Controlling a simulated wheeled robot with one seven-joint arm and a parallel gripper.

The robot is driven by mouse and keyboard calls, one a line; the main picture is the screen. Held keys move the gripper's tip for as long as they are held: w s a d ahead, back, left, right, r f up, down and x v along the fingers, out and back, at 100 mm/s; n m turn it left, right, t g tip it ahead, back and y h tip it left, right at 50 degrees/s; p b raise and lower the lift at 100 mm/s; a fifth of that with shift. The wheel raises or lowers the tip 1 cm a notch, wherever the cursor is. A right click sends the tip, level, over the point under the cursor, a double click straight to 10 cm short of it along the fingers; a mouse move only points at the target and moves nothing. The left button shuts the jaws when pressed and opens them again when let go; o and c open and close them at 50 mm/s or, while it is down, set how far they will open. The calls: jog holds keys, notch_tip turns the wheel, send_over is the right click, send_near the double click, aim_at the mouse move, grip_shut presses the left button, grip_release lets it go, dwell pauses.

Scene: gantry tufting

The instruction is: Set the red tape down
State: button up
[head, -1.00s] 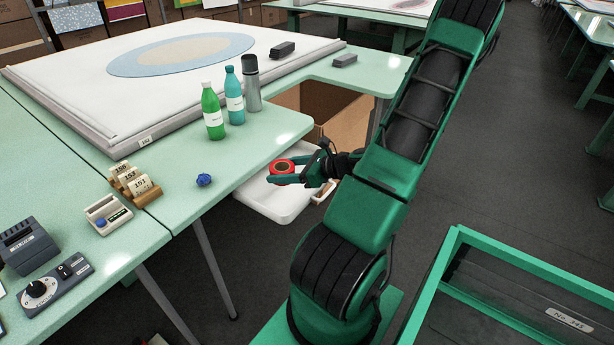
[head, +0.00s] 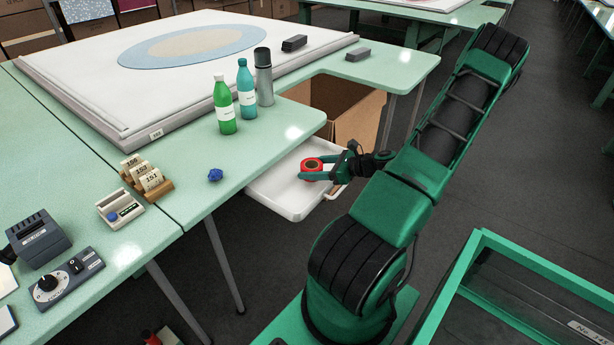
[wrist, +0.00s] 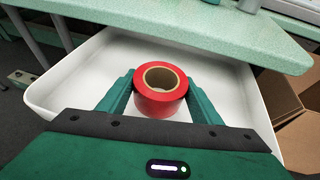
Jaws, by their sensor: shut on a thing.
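The red tape (head: 312,164) is a roll with a tan core. It also shows in the wrist view (wrist: 160,101), lying flat between the two green fingers. My gripper (head: 316,172) is shut on it, one finger on each side. In the wrist view my gripper (wrist: 160,95) holds the roll over the white tray (wrist: 70,88). The tray is an open pull-out under the table edge, also in the head view (head: 277,200). I cannot tell whether the roll touches the tray's floor.
The green tabletop (head: 190,185) overhangs the tray's back. A cardboard box (head: 350,112) is behind the tray.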

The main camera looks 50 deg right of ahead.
jog(key=shift+f, duration=1.25)
jog(key=o, duration=1.1)
jog(key=shift+s, duration=0.1)
